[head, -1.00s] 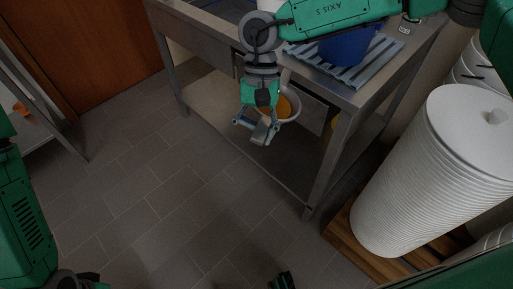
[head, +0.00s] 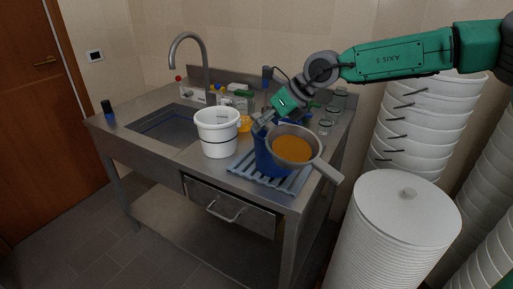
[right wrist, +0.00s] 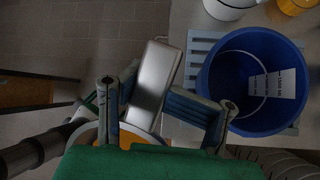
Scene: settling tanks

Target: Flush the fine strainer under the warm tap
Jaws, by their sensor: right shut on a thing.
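The fine strainer (head: 292,149) has a grey rim, an orange mesh and a thick grey handle pointing down right. In the head view it overlaps the blue bucket (head: 264,160). My right gripper (head: 264,121) is shut on the strainer at the side away from the handle. In the right wrist view a metal piece (right wrist: 155,82) lies between the fingers, with part of the orange mesh (right wrist: 88,134) below. The curved tap (head: 190,37) stands behind the sink (head: 165,123), with a red knob (head: 178,78) at its left. My left gripper is out of view.
A white bucket (head: 217,137) stands on the counter between sink and strainer. The blue bucket sits on a ribbed mat (head: 250,173). Jars (head: 326,122) and small containers crowd the back. Stacked white buckets (head: 400,222) stand at the right. The sink looks empty.

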